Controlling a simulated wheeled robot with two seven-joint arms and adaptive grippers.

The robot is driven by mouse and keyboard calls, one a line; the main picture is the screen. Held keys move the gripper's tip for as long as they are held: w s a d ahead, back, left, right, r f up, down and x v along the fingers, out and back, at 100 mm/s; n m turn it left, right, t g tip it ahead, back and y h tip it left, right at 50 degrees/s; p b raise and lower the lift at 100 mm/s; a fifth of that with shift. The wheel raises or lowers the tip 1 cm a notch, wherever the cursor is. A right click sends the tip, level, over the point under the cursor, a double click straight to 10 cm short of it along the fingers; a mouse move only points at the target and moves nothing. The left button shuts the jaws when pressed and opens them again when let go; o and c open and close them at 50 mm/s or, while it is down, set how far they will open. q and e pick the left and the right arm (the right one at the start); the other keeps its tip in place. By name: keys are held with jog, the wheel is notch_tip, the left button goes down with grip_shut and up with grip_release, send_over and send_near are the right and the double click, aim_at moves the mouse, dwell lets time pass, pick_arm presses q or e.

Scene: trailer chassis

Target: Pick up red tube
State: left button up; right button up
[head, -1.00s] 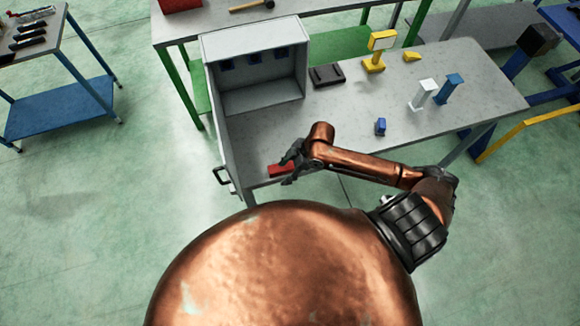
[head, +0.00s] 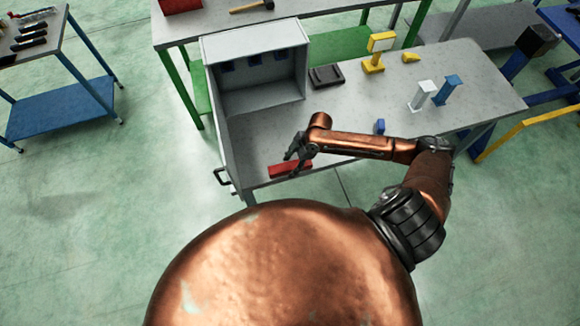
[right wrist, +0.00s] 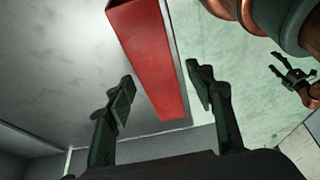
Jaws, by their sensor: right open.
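The red tube (head: 280,171) is a long, square-sided red bar lying near the front left edge of the grey workbench, beside the grey cabinet. My right gripper (head: 294,166) is over its right part and hides some of it. In the right wrist view the red tube (right wrist: 145,65) runs between the two spread fingers of my right gripper (right wrist: 160,76), with a gap on each side. That gripper is open and holds nothing. My left gripper is out of the head view, but a small dark gripper, apparently my left one (right wrist: 288,74), shows with spread fingers in the right wrist view.
The open grey cabinet (head: 253,50) stands at the left of the workbench (head: 360,100). A blue block (head: 380,127) lies near my right forearm. A black tray (head: 326,76), a yellow stand (head: 376,60) and white and blue posts (head: 422,95) are farther back.

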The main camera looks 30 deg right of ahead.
jog(key=shift+w+a+f, duration=0.1)
jog(key=shift+a+f, duration=0.05)
jog(key=shift+f, duration=0.25)
jog(key=shift+c, duration=0.2)
jog(key=shift+r, duration=0.1)
grip_shut()
